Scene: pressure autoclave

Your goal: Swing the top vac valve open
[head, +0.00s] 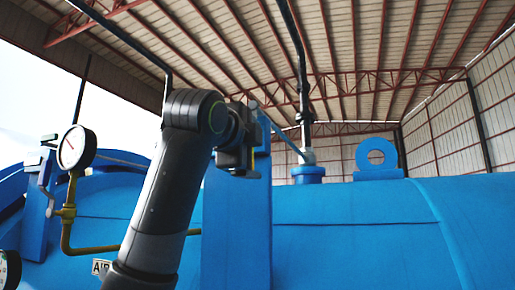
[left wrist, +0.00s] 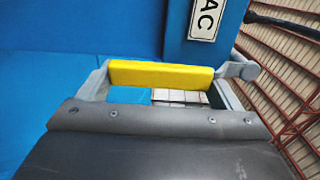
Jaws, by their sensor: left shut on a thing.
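My left gripper (head: 238,150) is at the end of the arm that rises from the bottom left in the head view, beside a tall blue post. In the left wrist view my left gripper (left wrist: 155,88) is shut on a yellow handle (left wrist: 160,74). The handle lies across the picture, and a grey metal lever end (left wrist: 240,70) joins at its right. A white label (left wrist: 205,18) reading "AC", partly cut off, sits on a blue plate just above. In the head view the arm and gripper hide most of the valve. My right gripper is in neither view.
The blue post (head: 232,225) stands before the large blue vessel (head: 365,230). A round gauge (head: 76,147) on a brass pipe is at left. A blue flange (head: 308,174) with a dark vertical pipe (head: 304,90) and a blue lifting ring (head: 377,175) are on top.

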